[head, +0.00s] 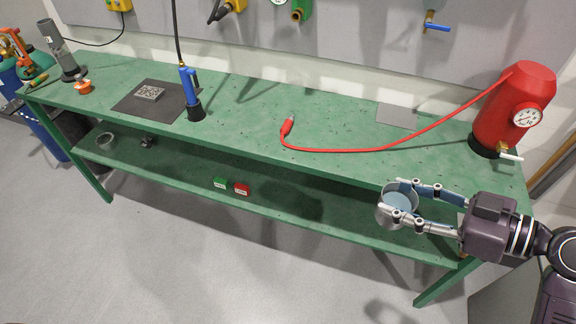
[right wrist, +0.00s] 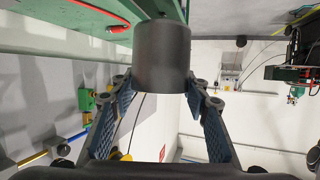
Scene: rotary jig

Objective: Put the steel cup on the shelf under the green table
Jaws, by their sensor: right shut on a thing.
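The steel cup (head: 384,216) is between the fingers of my right gripper (head: 398,198), near the right end of the table. It looks roughly upright, with its pale blue inside showing. In the head view it overlaps the front edge of the green table (head: 245,125) and part of the shelf (head: 300,205) below. Its exact height and distance from the shelf are hard to tell. In the right wrist view the cup (right wrist: 162,58) is a dark cylinder at the fingertips, beside the green table edge. My left gripper is not in view.
The shelf's right part looks bare. A table leg (head: 437,282) stands at right. A red tank (head: 512,105) with a hose stands on the tabletop.

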